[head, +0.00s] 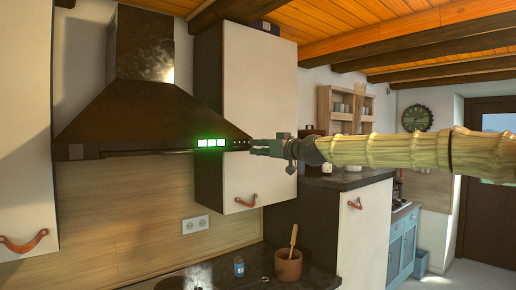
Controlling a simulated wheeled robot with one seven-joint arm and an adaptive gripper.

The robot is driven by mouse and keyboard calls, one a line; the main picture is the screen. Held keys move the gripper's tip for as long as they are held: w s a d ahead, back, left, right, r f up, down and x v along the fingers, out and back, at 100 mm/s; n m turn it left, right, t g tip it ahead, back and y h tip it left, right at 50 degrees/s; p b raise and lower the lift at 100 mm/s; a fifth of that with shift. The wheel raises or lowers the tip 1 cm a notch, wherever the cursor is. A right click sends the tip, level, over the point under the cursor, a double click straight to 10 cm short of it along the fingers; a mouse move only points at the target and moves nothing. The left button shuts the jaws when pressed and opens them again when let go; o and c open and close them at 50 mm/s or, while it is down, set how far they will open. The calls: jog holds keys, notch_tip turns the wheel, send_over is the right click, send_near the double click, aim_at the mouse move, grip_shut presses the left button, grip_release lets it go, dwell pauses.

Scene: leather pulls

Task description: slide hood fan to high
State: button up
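The range hood (150,115) is dark brown metal, on the wall at left. Its front edge carries a lit green panel (210,143) with several bright segments. Small dark controls (237,143) sit just right of the panel; the fan slider cannot be made out among them. My gripper (253,147) reaches in from the right, with its tips at the right end of the hood's front edge, close to these controls. Its fingers look shut together with nothing seen between them. Whether the tips touch the hood cannot be told.
A white wall cabinet (246,85) with a leather pull stands right beside the hood, behind my gripper. Below, a dark counter (325,277) holds a brown pot (288,268) with a wooden spoon and a small blue jar (239,267). Space in front of the hood looks clear.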

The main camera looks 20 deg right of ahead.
jog(key=v, duration=1)
jog(key=shift+w+d, duration=0.1)
